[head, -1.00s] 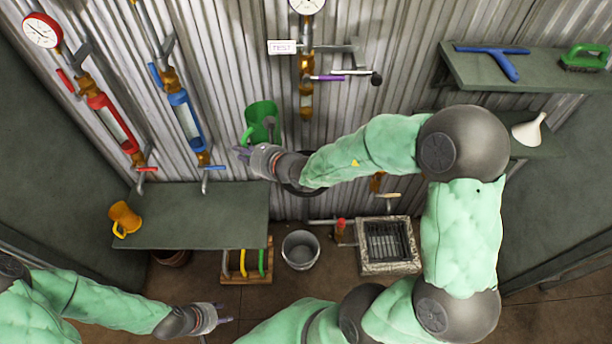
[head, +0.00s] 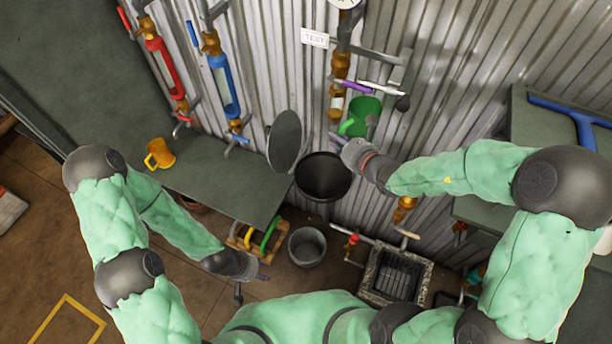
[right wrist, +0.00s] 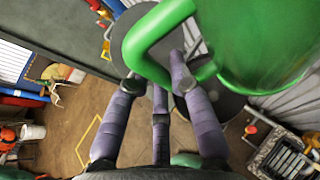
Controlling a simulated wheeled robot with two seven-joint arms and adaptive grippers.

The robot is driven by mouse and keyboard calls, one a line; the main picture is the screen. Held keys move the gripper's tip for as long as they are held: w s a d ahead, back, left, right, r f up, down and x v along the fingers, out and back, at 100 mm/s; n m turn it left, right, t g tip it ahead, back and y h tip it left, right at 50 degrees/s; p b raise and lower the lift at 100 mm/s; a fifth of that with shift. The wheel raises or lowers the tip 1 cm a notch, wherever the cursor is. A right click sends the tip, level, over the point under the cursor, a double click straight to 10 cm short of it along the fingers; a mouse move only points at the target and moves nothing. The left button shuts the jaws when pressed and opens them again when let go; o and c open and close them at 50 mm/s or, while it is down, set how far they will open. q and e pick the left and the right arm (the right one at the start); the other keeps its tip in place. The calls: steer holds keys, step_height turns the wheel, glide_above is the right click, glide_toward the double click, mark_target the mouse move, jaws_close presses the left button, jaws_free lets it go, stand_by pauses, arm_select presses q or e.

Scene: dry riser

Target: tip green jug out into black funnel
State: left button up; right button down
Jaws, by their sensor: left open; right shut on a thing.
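The green jug (head: 366,117) is held up in front of the corrugated wall, above and slightly right of the black funnel (head: 323,177) in the head view. My right gripper (head: 338,142) is shut on the jug's handle. In the right wrist view the jug (right wrist: 270,45) fills the upper right, and the fingers (right wrist: 165,75) are at its handle. The jug's contents are hidden, and I cannot tell its exact tilt. The funnel's round mouth is open, with a grey disc-shaped lid (head: 285,141) raised beside it. My left gripper (head: 252,287) is open and empty, low near the shelf's front corner.
A green-grey shelf (head: 220,178) with an orange mug (head: 160,154) stands left of the funnel. A metal bucket (head: 307,246) and a floor drain (head: 397,274) lie below. Brass pipework with a purple lever (head: 352,86) is close behind the jug.

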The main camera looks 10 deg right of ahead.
steer(key=s+a+f+m+g+y+p, duration=0.1)
steer(key=a+f+y, duration=0.1)
steer(key=a+f, duration=1.25)
steer(key=w+d+r+m+g+y+p, duration=0.1)
steer(key=w+d+r+m+y+p, duration=0.1)
steer(key=m, duration=0.5)
steer(key=w+d+r+m+g+y+p, duration=0.1)
steer(key=w+d+r+m+y+p, duration=0.1)
steer(key=w+d+m+y, duration=0.3)
steer(key=shift+w+d+r+m+y, duration=0.2)
steer(key=shift+d+m+y, duration=0.5)
steer(key=shift+d+m, duration=0.95)
stand_by(1.2)
